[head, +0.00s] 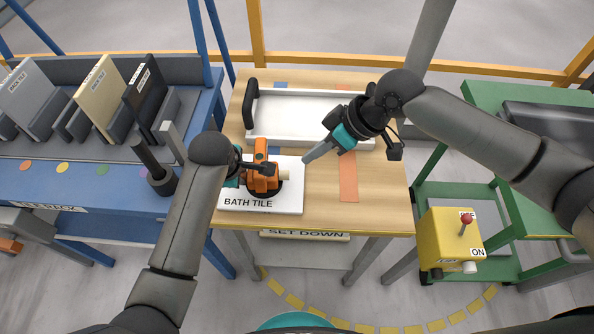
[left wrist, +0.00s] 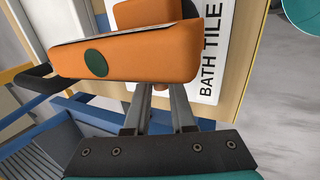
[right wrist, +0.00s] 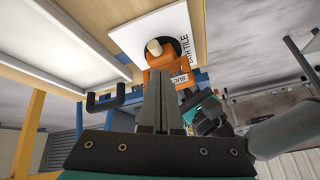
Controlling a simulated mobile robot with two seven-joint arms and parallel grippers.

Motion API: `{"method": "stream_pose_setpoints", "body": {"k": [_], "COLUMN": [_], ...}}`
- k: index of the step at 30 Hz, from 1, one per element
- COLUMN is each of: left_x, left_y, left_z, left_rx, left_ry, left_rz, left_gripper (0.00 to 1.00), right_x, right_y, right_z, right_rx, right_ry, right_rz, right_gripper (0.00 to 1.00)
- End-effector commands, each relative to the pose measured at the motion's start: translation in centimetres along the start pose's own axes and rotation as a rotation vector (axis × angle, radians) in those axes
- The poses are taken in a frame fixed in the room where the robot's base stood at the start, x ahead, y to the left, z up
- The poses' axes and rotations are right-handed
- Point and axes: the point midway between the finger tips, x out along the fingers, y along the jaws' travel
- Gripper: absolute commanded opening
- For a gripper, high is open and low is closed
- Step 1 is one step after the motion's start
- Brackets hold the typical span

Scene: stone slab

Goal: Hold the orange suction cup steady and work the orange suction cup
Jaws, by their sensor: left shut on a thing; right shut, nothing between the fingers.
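The orange suction cup (head: 262,178) stands on the white bath tile (head: 290,200), which lies on the wooden table. My left gripper (head: 245,172) is at the cup's left side, shut on it. In the left wrist view the cup's orange body (left wrist: 130,52) fills the space beyond the fingers, and the exact contact is partly hidden. My right gripper (head: 308,158) is shut and empty, above the table to the right of the cup and apart from it. In the right wrist view the cup (right wrist: 162,60) is beyond the closed fingers (right wrist: 162,85), with a pale round knob facing me.
A white tray (head: 290,97) with black handles lies at the back of the table (head: 385,205). A blue rack with upright tiles (head: 100,90) stands at left. A yellow switch box (head: 447,240) with a red-knobbed lever is at right, by a green cart (head: 485,95).

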Motion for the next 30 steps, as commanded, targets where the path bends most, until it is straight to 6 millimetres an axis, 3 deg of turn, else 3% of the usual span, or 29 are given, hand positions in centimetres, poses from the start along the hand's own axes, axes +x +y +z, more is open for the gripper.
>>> {"method": "stream_pose_setpoints", "body": {"k": [9,15,21,30], "left_x": [0.3,0.3,0.3,0.3], "left_y": [-0.7,-0.7,-0.7,-0.7], "left_z": [-0.1,-0.1,0.0,0.0], "left_rx": [0.003,0.003,0.003,0.003], "left_ry": [0.002,0.002,0.002,0.002], "left_rz": [-0.018,-0.019,-0.019,-0.019], "left_gripper": [0.00,0.00,0.00,0.00], "right_x": [-0.8,-1.8,-2.4,-2.5], "right_y": [0.2,0.8,1.1,1.2], "right_z": [3.7,5.5,6.3,6.4], "right_rx": [0.490,0.715,0.816,0.829], "right_ry": [0.101,0.158,0.190,0.193], "right_rz": [0.097,0.152,0.178,0.181], "right_gripper": [0.00,0.00,0.00,0.00]}}
